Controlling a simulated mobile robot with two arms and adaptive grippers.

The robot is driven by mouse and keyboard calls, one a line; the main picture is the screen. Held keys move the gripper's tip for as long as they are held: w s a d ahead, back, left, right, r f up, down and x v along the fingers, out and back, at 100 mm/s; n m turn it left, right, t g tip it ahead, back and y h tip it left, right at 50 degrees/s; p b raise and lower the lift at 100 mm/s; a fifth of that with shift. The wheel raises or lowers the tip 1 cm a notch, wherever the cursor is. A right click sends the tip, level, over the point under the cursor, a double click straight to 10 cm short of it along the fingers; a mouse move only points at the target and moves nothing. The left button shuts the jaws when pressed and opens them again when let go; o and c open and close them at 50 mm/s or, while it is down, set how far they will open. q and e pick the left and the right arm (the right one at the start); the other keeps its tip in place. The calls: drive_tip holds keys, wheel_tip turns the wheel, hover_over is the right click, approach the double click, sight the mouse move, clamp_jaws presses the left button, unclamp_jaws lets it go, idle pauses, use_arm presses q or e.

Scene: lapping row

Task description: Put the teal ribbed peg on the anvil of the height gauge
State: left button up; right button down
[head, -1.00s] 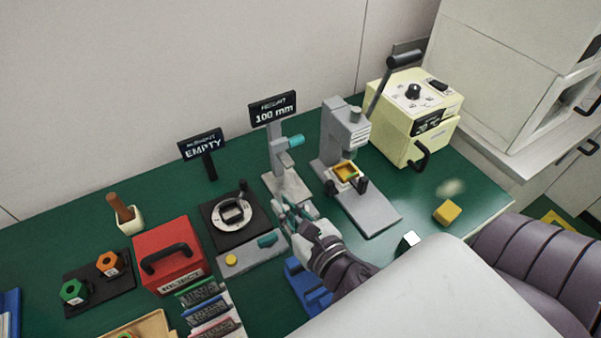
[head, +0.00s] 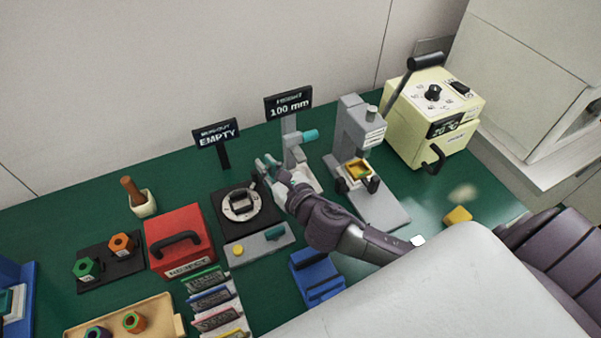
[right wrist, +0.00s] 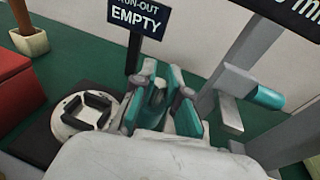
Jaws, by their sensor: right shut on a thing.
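The teal ribbed peg (right wrist: 155,105) shows as a dark teal body between the fingers in the right wrist view, largely hidden by them. My right gripper (head: 268,168) is shut on it, also seen close in the right wrist view (right wrist: 162,82). The height gauge (head: 290,148) is a grey column with a teal cylinder on its arm, on a pale base, under the "100 mm" sign. My gripper is just left of the column and in front of it. The gripper and wrist partly cover the base, and the anvil is not clearly visible. My left gripper is not in view.
The run-out gauge (head: 222,204), with a round chuck and "EMPTY" sign (head: 217,137), is close left of my gripper. A grey press-like stand (head: 382,207) is to the right. A red box (head: 178,222) is left; a blue fixture (head: 318,280) sits below my forearm.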

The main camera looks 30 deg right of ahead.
wheel_tip(320, 180, down, 5)
drive_tip(key=shift+r+b, duration=0.2)
drive_tip(key=shift+b, duration=0.35)
drive_tip(key=d, duration=0.3)
drive_tip(key=shift+s+d+r+p, duration=0.1)
drive_tip(key=shift+d+r+p, duration=0.15)
drive_tip(key=shift+d+p, duration=0.1)
drive_tip(key=shift+d, duration=0.3)
drive_tip(key=d, duration=0.2)
drive_tip(key=d+f, duration=0.1)
drive_tip(key=d, duration=0.1)
drive_tip(key=shift+s, duration=0.15)
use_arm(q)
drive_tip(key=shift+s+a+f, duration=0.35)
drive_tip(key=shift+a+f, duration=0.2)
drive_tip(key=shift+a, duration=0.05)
use_arm(e)
drive_tip(key=shift+a, duration=0.1)
drive_tip(key=shift+f, duration=0.1)
drive_tip(key=shift+f, duration=0.15)
drive_tip(key=c, duration=1.2)
unclamp_jaws()
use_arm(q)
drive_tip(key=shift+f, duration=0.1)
